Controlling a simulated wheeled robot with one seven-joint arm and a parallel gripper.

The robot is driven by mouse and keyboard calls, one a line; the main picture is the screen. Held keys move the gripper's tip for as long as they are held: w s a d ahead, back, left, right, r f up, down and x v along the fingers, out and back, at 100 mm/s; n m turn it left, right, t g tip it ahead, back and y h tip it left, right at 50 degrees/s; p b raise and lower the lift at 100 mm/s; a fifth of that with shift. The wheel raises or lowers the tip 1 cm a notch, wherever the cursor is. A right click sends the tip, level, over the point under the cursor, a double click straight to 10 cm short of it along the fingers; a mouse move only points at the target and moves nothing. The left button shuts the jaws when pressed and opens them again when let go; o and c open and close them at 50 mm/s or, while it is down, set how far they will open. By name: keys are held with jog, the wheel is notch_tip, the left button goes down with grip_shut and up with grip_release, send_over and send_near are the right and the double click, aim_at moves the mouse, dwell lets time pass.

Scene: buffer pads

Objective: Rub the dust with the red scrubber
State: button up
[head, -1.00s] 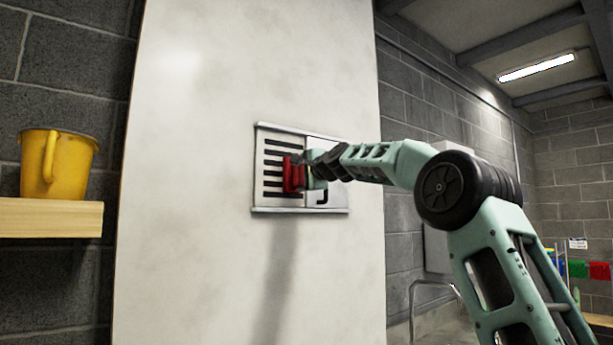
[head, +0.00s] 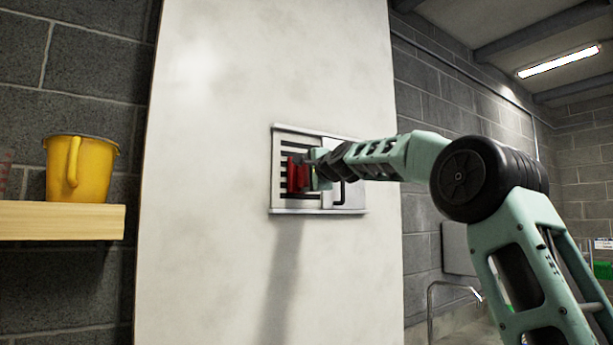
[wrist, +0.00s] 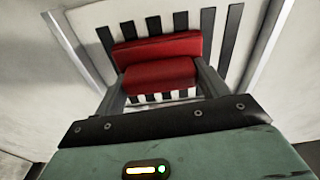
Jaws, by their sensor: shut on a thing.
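The red scrubber (head: 297,175) is held by my gripper (head: 311,172) in front of a slatted vent panel on the pale wall. In the wrist view the red scrubber (wrist: 158,62) sits between the two fingers of my gripper (wrist: 158,82), which are shut on it. Dark slots of the vent (wrist: 225,35) show behind and beside it. I cannot tell whether the scrubber touches the slats. Dust is not clearly distinguishable; the wall (head: 215,180) has only faint grey smudges.
The vent has a sliding-looking plate with a dark handle (head: 340,192) on its right side, close to my gripper. A yellow bucket (head: 80,168) stands on a wooden shelf (head: 60,221) at the left. A metal rail (head: 430,305) is at the lower right.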

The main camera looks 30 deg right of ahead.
jog(key=shift+s+d+b, duration=0.15)
jog(key=shift+s+b, duration=2.05)
jog(key=shift+s, duration=0.65)
jog(key=s+b, duration=0.2)
jog(key=s, duration=0.1)
